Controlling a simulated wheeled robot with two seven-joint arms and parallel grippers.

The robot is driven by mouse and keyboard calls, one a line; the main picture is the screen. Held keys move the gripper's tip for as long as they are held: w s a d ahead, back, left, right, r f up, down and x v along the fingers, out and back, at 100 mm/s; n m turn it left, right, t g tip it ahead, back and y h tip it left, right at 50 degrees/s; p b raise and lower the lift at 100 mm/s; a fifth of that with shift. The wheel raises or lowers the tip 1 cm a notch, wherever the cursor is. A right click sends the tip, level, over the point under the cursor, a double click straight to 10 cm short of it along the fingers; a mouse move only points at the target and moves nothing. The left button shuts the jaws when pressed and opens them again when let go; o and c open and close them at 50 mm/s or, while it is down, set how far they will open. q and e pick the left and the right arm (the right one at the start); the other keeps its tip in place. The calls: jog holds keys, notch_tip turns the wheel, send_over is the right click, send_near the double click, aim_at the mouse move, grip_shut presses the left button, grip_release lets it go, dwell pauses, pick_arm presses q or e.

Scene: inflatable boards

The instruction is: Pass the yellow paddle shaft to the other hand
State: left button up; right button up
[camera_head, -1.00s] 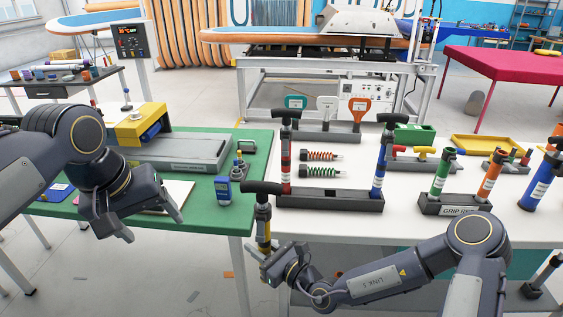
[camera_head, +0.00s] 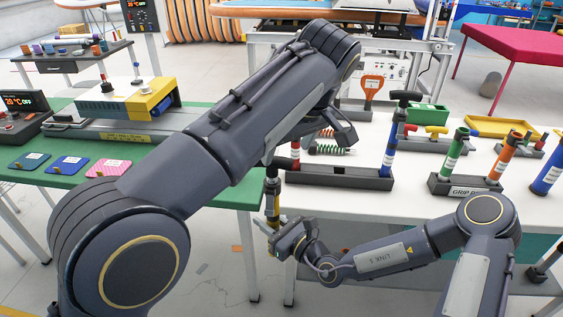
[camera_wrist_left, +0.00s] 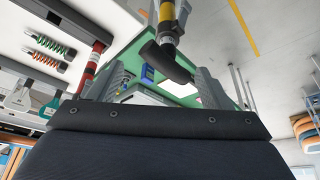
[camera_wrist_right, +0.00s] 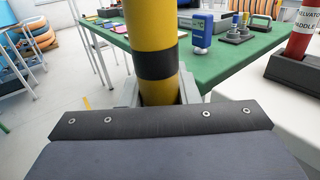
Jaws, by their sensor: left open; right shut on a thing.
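The yellow paddle shaft (camera_head: 272,204) has black bands and stands upright over the gap between the tables. My right gripper (camera_head: 276,232) is shut on it low down; the right wrist view shows the shaft (camera_wrist_right: 153,28) between the fingers (camera_wrist_right: 158,95). My left gripper (camera_head: 335,130) is above it in the head view, partly hidden by its own arm. In the left wrist view the open fingers (camera_wrist_left: 160,82) lie on either side of the shaft's black T-handle (camera_wrist_left: 165,60). I cannot tell whether they touch it.
A rack (camera_head: 341,180) with a red and a blue T-handled shaft (camera_head: 389,148) stands close by on the white table (camera_head: 370,213). The green table (camera_head: 232,196) is at left, with a blue device (camera_wrist_left: 148,73) near its edge. The grip rack (camera_head: 465,187) stands further right.

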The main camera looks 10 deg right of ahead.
pick_arm(q)
jog(key=x, duration=0.9)
jog(key=c, duration=1.3)
pick_arm(e)
jog(key=o, duration=1.2)
jog(key=shift+c, duration=0.2)
